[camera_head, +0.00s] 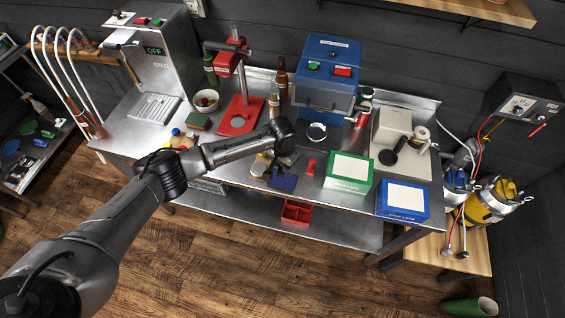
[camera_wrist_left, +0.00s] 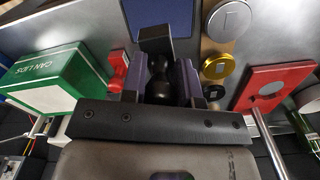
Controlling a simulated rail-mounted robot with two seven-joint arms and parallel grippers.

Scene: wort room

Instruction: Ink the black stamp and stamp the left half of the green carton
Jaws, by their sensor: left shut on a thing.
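My left gripper (camera_head: 284,159) is over the bench just behind the dark blue ink pad (camera_head: 283,182). The left wrist view shows its two fingers (camera_wrist_left: 160,82) shut on the black stamp (camera_wrist_left: 157,66), whose dark handle sits between them. The ink pad (camera_wrist_left: 160,14) lies just beyond the stamp there. I cannot tell whether the stamp touches anything below. The green carton (camera_head: 348,172), with a pale blank top, stands right of the pad and shows at left in the left wrist view (camera_wrist_left: 62,82). My right gripper is out of view.
A red stamp (camera_head: 311,167) stands between the pad and the green carton. A blue carton (camera_head: 403,200) is further right. The red capper (camera_head: 241,115), bottles and a blue machine (camera_head: 326,78) stand behind. Round lids, one gold (camera_wrist_left: 218,66), one silver (camera_wrist_left: 229,20), lie beside the gripper.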

